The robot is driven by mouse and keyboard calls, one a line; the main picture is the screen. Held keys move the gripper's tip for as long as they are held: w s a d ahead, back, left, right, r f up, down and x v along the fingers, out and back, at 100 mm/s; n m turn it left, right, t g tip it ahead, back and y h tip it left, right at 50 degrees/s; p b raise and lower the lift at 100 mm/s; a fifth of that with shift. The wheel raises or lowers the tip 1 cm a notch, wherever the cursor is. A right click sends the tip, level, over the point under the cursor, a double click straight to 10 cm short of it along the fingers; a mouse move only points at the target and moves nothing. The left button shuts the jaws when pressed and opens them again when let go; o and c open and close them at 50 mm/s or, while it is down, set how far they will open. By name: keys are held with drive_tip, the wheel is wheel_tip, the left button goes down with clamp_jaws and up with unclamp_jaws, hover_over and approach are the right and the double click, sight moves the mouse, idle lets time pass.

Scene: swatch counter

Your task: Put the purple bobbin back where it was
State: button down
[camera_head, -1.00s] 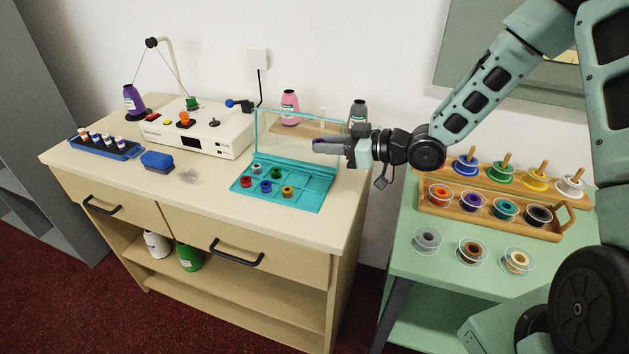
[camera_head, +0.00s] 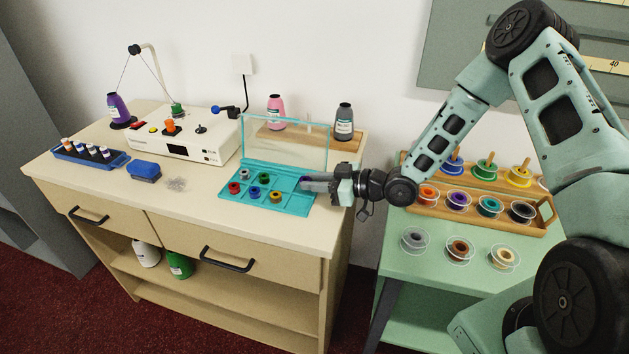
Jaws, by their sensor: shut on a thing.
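The turquoise bobbin box (camera_head: 240,210) lies on the wooden counter with its clear lid (camera_head: 285,140) raised. Several small bobbins sit in its compartments: a grey one (camera_head: 244,174), a red one (camera_head: 234,188), a green one (camera_head: 264,178), a blue one (camera_head: 255,193) and a yellow one (camera_head: 276,197). My gripper (camera_head: 308,183) reaches in from the right, low over the right part of the box. It is shut on the purple bobbin (camera_head: 304,179), which shows only as a small purple bit at the fingertips. The fingers hide most of it and the compartments beneath.
A white bobbin winder (camera_head: 205,148) stands behind left, with a purple thread cone (camera_head: 117,107). Pink (camera_head: 275,112) and grey (camera_head: 344,122) cones stand on a wooden riser behind the lid. A blue brush (camera_head: 145,170) lies left. A green side table (camera_head: 385,262) with spools stands right.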

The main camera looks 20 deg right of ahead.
drive_tip(key=shift+f, duration=0.1)
drive_tip(key=shift+f+b, duration=0.5)
drive_tip(key=shift+f, duration=0.1)
drive_tip(key=c, duration=1.5)
unclamp_jaws()
